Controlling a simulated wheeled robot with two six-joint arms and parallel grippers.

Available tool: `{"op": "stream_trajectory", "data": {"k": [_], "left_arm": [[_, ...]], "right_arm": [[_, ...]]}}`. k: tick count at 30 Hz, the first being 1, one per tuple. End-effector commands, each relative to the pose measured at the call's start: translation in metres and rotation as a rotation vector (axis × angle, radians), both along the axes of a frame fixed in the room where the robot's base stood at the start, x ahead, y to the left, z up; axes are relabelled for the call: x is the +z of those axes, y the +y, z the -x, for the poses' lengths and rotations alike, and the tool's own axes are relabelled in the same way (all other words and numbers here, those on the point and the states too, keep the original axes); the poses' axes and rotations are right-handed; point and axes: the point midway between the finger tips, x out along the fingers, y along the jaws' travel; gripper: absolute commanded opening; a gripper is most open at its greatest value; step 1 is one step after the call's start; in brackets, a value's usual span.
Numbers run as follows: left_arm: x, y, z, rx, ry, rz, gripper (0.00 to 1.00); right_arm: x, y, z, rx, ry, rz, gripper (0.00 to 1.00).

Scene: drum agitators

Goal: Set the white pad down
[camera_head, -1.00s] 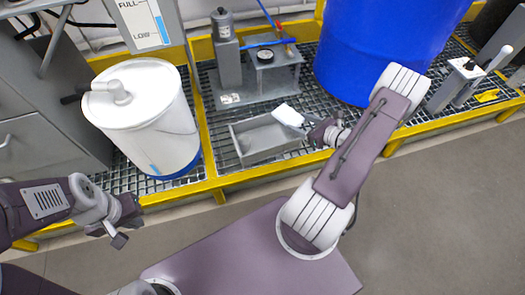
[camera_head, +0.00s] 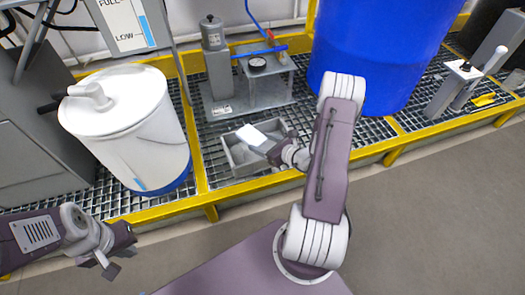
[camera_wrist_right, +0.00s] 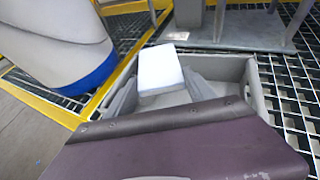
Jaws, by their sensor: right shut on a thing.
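My right gripper (camera_head: 272,150) is shut on the white pad (camera_head: 255,136). It holds the pad over the open grey metal tray (camera_head: 226,158) on the grating. In the right wrist view the pad (camera_wrist_right: 160,70) shows as a white block above the tray's inside, and the tray's rim (camera_wrist_right: 252,85) shows to its right. My own purple wrist hides the near part of the tray there. I cannot tell whether the pad touches the tray floor. My left gripper (camera_head: 120,256) hangs empty at the lower left, apart from everything, and its jaw opening is unclear.
A white lidded drum (camera_head: 130,125) stands left of the tray, and a large blue drum (camera_head: 375,50) stands to the right. A grey stand with a gauge (camera_head: 258,80) is just behind the tray. The yellow frame edge (camera_head: 255,188) runs in front; the floor beyond is clear.

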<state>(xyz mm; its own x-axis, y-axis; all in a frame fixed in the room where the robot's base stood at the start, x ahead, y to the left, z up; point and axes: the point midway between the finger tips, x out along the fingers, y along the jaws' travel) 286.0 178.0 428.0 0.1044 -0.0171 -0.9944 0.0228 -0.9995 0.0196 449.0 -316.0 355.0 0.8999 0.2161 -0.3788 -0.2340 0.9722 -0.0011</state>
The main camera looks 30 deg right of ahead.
Motion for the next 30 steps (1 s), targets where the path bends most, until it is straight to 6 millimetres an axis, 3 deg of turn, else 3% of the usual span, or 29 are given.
{"op": "stream_trajectory", "data": {"k": [1,5,11,26,27,29,30], "left_arm": [[-0.015,0.0,0.0,0.0,0.0,0.0,0.0],[-0.034,0.0,0.0,0.0,0.001,0.0,0.0],[-0.029,0.0,0.0,0.0,0.0,0.0,0.0],[-0.038,0.0,0.0,0.0,0.0,0.0,0.0],[-0.038,0.0,0.0,0.0,0.0,0.0,0.0],[-0.038,0.0,0.0,0.0,0.0,0.0,0.0],[-0.038,0.0,0.0,0.0,0.0,0.0,0.0]], "right_arm": [[-0.017,0.0,0.0,0.0,0.001,-0.001,0.18],[-0.04,0.0,0.0,0.0,0.001,-0.002,0.18],[-0.034,0.0,0.0,0.001,0.0,-0.001,0.18],[-0.048,0.0,0.001,0.001,0.003,-0.001,0.18],[-0.048,0.0,0.001,0.001,0.005,0.0,0.65],[-0.049,0.0,0.001,0.001,0.007,0.0,0.82],[-0.049,0.0,0.001,0.001,0.008,0.0,0.84]]}}
